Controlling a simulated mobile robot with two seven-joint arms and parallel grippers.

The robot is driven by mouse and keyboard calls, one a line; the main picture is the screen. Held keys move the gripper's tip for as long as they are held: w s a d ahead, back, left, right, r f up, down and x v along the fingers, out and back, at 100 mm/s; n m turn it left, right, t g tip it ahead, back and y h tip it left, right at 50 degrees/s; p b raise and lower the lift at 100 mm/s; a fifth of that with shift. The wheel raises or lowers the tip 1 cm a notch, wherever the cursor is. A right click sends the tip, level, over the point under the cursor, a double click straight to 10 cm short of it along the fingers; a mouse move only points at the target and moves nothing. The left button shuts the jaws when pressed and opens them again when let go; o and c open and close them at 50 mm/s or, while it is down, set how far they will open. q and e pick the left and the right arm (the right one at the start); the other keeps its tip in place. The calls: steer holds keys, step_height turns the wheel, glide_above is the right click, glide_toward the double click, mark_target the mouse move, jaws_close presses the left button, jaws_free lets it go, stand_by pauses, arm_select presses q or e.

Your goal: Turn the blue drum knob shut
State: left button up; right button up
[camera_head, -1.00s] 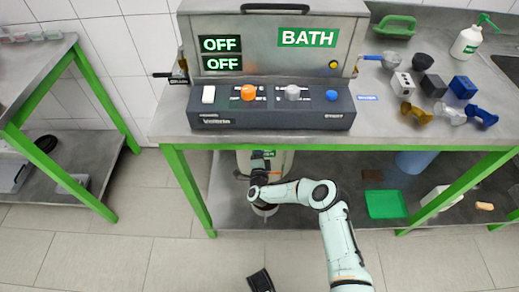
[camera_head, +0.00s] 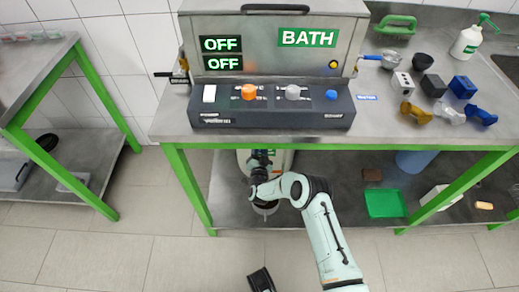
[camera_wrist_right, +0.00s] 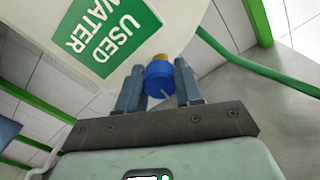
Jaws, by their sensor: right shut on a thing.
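The blue drum knob (camera_wrist_right: 159,80) shows in the right wrist view, with a brass-coloured fitting behind it. It sits low on a white drum (camera_wrist_right: 185,22) with a green "USED WATER" label (camera_wrist_right: 107,30). My right gripper (camera_wrist_right: 158,90) has one finger on each side of the knob and is shut on it. In the head view the drum (camera_head: 243,160) stands on the lower shelf, mostly hidden by the bench and my right arm. My right gripper is at the drum there, and the knob is hidden.
The bench edge (camera_head: 400,144) and a green leg (camera_head: 187,190) are close to my right arm. A green tray (camera_head: 386,204) lies on the lower shelf (camera_head: 335,210) to the right. The bath unit (camera_head: 270,110) above reads OFF twice. The floor in front is mostly clear.

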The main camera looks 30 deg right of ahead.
steer(key=shift+n, duration=0.6)
steer(key=o, duration=1)
steer(key=shift+o, duration=0.2)
arm_select(q)
steer(key=s+d+r+g+p, duration=0.2)
steer(key=s+d+r+p, duration=0.1)
steer(key=s+r, duration=0.1)
steer(key=shift+s+h+p, duration=0.35)
steer(key=shift+s+h, duration=0.05)
steer(key=shift+s, duration=0.45)
arm_select(e)
steer(key=v, duration=1.3)
steer(key=shift+s+a, duration=0.15)
arm_select(q)
steer(key=shift+a, duration=0.1)
